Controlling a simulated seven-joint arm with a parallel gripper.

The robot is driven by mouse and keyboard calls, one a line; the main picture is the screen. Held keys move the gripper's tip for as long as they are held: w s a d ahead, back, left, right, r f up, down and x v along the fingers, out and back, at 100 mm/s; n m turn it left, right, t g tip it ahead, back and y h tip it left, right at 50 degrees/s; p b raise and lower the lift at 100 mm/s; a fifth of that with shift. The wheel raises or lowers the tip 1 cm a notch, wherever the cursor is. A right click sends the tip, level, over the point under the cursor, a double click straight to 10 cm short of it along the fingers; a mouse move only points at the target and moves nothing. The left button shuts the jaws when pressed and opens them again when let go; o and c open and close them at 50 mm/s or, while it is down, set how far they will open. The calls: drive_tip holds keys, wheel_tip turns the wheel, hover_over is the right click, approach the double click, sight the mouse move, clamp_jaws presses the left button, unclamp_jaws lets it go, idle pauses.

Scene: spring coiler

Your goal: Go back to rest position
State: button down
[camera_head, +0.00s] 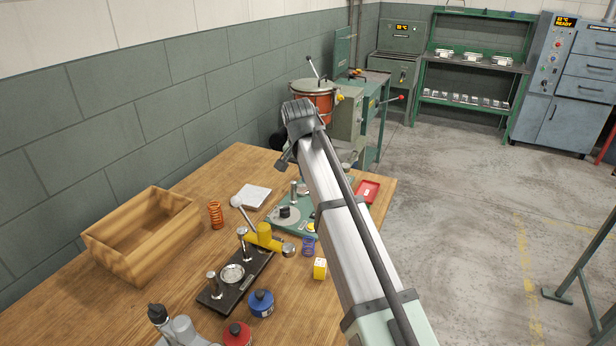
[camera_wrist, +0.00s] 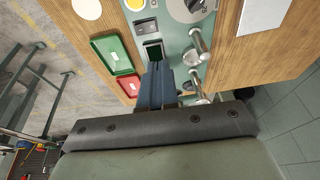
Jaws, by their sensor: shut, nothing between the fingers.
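My gripper (camera_wrist: 158,72) shows in the wrist view with its blue-grey fingers closed together and nothing between them. It is over the green base plate of the spring coiler (camera_wrist: 206,62), near a dark slot (camera_wrist: 153,51) in the plate; I cannot tell whether it touches. In the head view my arm reaches over the right part of the table, and the gripper itself is hidden behind it. The coiler (camera_head: 284,224) is partly covered by my arm there, with its metal posts and round dial showing.
A wooden box (camera_head: 140,237) is at left.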

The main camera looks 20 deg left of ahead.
idle(0.3)
